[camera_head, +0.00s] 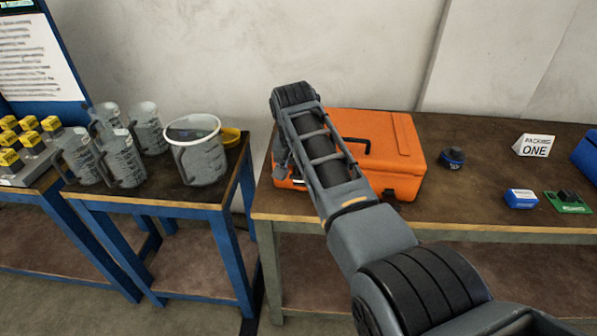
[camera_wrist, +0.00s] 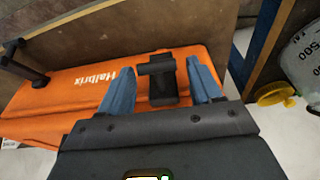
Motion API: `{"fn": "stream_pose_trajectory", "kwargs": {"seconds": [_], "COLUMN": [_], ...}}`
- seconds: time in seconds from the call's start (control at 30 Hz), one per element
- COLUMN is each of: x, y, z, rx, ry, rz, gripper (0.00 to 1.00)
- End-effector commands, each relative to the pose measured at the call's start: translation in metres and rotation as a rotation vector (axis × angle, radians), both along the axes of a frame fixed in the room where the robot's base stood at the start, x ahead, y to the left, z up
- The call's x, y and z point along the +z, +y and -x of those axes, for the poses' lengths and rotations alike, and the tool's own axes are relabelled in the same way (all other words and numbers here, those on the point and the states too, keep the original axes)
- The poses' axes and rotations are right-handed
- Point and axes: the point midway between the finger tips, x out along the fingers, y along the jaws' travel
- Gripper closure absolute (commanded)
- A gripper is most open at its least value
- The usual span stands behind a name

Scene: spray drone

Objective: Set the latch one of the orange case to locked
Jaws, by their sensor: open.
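The orange case (camera_head: 400,140) lies on the brown workbench in the head view, partly hidden by my arm. In the wrist view, the case (camera_wrist: 75,98) shows white "Halbrix" lettering. A dark latch (camera_wrist: 162,88) sits on the case, between the two blue fingers of my gripper (camera_wrist: 160,66). The fingers are apart, one on each side of the latch; I cannot tell whether either touches it. In the head view the gripper is mostly hidden behind my arm. A black handle (camera_head: 352,146) stands on the lid.
A side table at left holds a bucket (camera_head: 200,155) and several clear jugs.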

Motion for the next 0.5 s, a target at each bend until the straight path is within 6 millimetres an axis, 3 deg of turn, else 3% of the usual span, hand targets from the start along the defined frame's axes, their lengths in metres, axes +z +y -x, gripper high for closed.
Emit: {"fn": "stream_pose_trajectory", "kwargs": {"seconds": [0.3, 0.5], "x": [0.046, 0.066], "y": [0.001, 0.002], "z": [0.012, 0.017], "rx": [0.001, 0.001], "ry": [-0.004, -0.002], "rz": [-0.001, -0.001], "gripper": [0.36, 0.36]}}
